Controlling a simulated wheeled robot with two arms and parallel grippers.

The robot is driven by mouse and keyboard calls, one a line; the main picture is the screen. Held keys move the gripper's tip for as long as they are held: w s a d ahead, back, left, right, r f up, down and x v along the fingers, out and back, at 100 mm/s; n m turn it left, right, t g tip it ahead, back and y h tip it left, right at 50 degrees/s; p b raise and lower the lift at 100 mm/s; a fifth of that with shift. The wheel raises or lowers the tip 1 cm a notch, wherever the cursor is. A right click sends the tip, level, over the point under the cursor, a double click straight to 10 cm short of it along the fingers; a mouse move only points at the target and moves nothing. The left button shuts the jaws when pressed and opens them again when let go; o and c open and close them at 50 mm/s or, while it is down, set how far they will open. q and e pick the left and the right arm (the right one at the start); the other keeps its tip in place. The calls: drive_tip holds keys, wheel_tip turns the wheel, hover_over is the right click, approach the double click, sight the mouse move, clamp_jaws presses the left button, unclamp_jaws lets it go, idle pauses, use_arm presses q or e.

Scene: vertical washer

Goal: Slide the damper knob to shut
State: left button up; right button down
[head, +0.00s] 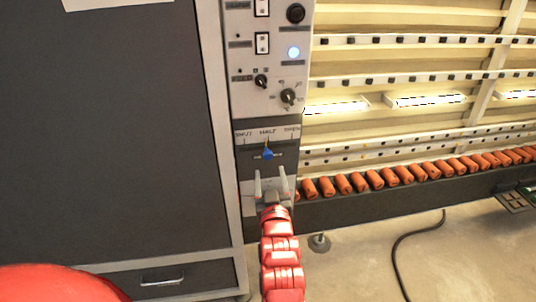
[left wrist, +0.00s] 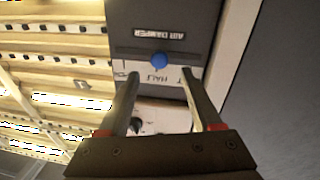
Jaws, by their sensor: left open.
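The blue damper knob (head: 268,154) sits in a dark horizontal slot on the grey control panel (head: 252,120). It is under the HALF mark, between SHUT at the left and OPEN at the right. My left gripper (head: 269,172) is open and empty, just below the knob in the head view. In the left wrist view the picture is turned over, and the knob (left wrist: 158,60) shows beyond the gap between the two fingertips (left wrist: 160,74). I cannot tell any contact. My right gripper is not in view.
Switches and rotary knobs (head: 288,96) are on the panel above. A dark cabinet door (head: 110,120) stands at the left. A conveyor with orange rollers (head: 373,177) runs at the right. A black cable (head: 396,250) lies on the floor.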

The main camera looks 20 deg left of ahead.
sight(268, 158)
use_arm(q)
drive_tip(key=p+x, duration=0.2)
drive_tip(key=x, duration=0.6)
drive_tip(key=shift+w, duration=0.3)
drive_tip(key=shift+c, duration=0.2)
clamp_jaws()
drive_tip(key=shift+f, duration=0.1)
idle(0.7)
